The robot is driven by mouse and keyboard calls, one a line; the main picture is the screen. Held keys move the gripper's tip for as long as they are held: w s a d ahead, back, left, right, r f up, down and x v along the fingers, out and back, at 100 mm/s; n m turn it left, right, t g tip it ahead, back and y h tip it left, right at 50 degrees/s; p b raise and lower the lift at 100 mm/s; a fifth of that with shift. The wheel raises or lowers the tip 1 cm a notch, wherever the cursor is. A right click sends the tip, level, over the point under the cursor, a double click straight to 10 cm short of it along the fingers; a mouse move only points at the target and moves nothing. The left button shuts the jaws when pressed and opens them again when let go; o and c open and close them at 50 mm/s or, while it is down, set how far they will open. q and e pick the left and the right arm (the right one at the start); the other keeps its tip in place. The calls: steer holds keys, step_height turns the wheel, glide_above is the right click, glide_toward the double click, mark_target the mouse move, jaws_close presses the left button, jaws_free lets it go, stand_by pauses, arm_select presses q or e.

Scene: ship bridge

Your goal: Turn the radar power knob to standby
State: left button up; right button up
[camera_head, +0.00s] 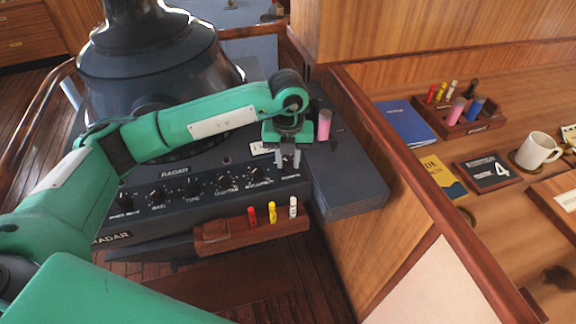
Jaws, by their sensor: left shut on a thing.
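The dark radar console (250,199) has a row of black knobs along its sloped front panel. My left arm reaches across it from the left. My left gripper (288,163) points down at the right end of the row and is shut on the rightmost knob (288,160), mostly hidden between its fingers. I take this for the radar power knob; the small label below it is too small to read surely, and its pointer's setting cannot be seen. My right gripper is not in view.
A wooden holder (228,237) with red, yellow and white markers sits below the panel. A pink cylinder (324,124) stands just right of the gripper. A wooden partition (375,120) borders the console; beyond it a desk holds a mug (537,149) and books.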

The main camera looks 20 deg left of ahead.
arm_select(q)
steer(key=m+b, duration=0.3)
steer(key=b, duration=0.1)
steer(key=shift+f+m, duration=0.15)
steer(key=shift+m, duration=0.25)
steer(key=shift+b, duration=0.45)
steer(key=shift+r+m+b, duration=0.2)
steer(key=shift+m+b, duration=0.3)
steer(key=shift+m, duration=0.3)
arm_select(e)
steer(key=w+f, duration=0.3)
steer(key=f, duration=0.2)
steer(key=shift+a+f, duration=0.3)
arm_select(q)
steer(key=o, duration=1)
